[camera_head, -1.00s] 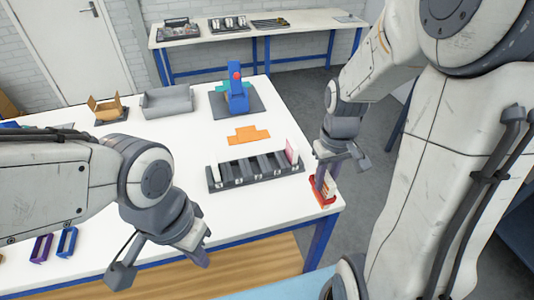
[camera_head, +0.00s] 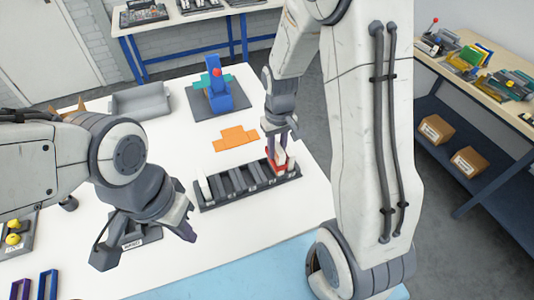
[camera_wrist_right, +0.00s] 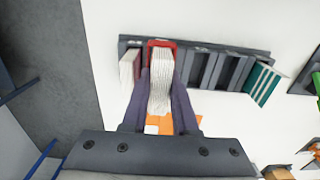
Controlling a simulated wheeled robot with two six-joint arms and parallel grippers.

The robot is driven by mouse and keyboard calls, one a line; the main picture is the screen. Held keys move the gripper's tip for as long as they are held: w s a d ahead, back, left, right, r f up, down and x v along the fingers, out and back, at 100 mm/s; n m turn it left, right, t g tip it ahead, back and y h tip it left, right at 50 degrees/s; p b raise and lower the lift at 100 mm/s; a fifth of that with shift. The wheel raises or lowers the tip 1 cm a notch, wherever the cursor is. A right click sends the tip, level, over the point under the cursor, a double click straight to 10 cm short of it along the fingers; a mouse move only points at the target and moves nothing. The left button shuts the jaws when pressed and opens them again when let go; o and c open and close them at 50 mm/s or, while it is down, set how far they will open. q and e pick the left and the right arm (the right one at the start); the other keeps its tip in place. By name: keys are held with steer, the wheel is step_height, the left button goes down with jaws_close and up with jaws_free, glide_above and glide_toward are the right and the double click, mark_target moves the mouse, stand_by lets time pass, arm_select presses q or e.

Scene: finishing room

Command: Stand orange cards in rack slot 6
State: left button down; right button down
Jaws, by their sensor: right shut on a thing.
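The dark grey rack (camera_head: 232,198) lies on the white table. It also shows in the right wrist view (camera_wrist_right: 203,47). My right gripper (camera_head: 277,148) is shut on a red-edged stack of white-sided cards (camera_wrist_right: 160,78) over the rack's right part; I cannot tell whether its lower edge is in a slot. A pale stack (camera_wrist_right: 129,66) stands in the rack beside it. A green-and-white stack (camera_wrist_right: 263,83) stands tilted at the rack's other end. No clearly orange card stack shows. My left gripper (camera_head: 147,243) is open and empty, left of the rack.
A flat orange piece (camera_head: 236,139) lies behind the rack. A blue device (camera_head: 218,95) on a dark base and a grey tray (camera_head: 142,101) stand farther back. Blue and purple frames (camera_head: 48,285) lie at front left. The table right of the rack is clear.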

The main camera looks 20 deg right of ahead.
mark_target(267, 150)
steer(key=w, duration=0.1)
steer(key=w+a+f, duration=0.1)
steer(key=w+f, duration=0.1)
steer(key=shift+a+p, duration=0.35)
step_height(267, 150, down, 4)
steer(key=shift+r+p, duration=0.2)
steer(key=shift+p, duration=0.5)
steer(key=shift+f, duration=0.25)
steer(key=shift+f, duration=0.2)
steer(key=c, duration=0.7)
jaws_free()
